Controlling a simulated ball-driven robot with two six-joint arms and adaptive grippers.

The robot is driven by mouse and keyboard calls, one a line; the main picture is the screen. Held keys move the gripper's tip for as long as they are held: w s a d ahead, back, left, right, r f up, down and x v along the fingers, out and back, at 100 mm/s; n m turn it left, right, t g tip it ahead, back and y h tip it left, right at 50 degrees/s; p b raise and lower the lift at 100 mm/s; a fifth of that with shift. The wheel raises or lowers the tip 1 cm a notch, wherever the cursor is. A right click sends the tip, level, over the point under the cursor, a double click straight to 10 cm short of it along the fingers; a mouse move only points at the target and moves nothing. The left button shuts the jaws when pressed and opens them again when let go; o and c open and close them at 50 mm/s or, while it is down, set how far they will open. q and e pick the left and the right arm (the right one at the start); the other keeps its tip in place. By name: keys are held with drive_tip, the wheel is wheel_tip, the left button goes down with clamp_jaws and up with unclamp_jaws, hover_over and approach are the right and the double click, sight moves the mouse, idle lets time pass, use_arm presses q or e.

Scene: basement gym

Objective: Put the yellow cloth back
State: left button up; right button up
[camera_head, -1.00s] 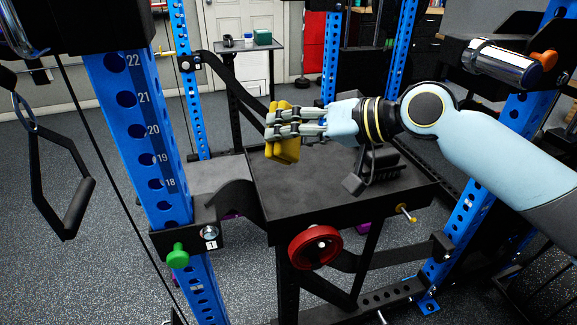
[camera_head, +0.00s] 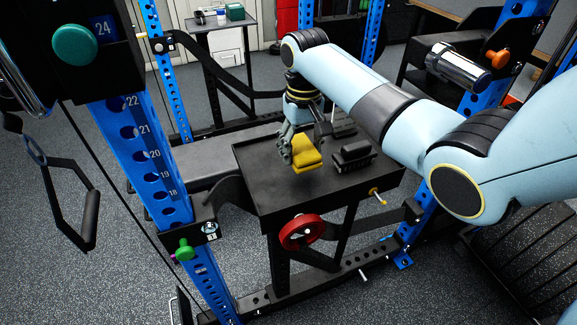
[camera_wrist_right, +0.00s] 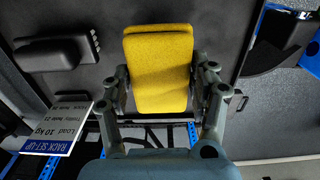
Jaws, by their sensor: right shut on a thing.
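The yellow cloth (camera_head: 308,154) is a folded pad, held over the black tray-like platform (camera_head: 270,195) inside the blue rack. My right gripper (camera_head: 297,155) points down and is shut on the cloth. In the right wrist view the cloth (camera_wrist_right: 160,45) sits between the two fingers of my right gripper (camera_wrist_right: 161,82), with dark platform surface beyond it. I cannot tell whether the cloth touches the platform. My left gripper is not in view.
A black brush-like block (camera_head: 353,157) lies on the platform, right of the cloth; it also shows in the wrist view (camera_wrist_right: 50,53). A "Rack set-up" card (camera_wrist_right: 55,132) shows there too. Blue uprights (camera_head: 150,165) flank the platform. The platform's left front is bare.

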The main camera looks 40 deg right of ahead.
sight(289, 179)
drive_tip(key=a, duration=0.1)
drive_tip(key=a+f, duration=0.2)
drive_tip(key=shift+w, duration=0.3)
drive_tip(key=shift+f, duration=1.95)
drive_tip(key=o, duration=1)
drive_tip(key=shift+o, duration=0.2)
drive_tip(key=shift+r, duration=0.1)
wheel_tip(289, 179, up, 12)
drive_tip(key=shift+f+p, duration=0.1)
drive_tip(key=shift+p, duration=0.25)
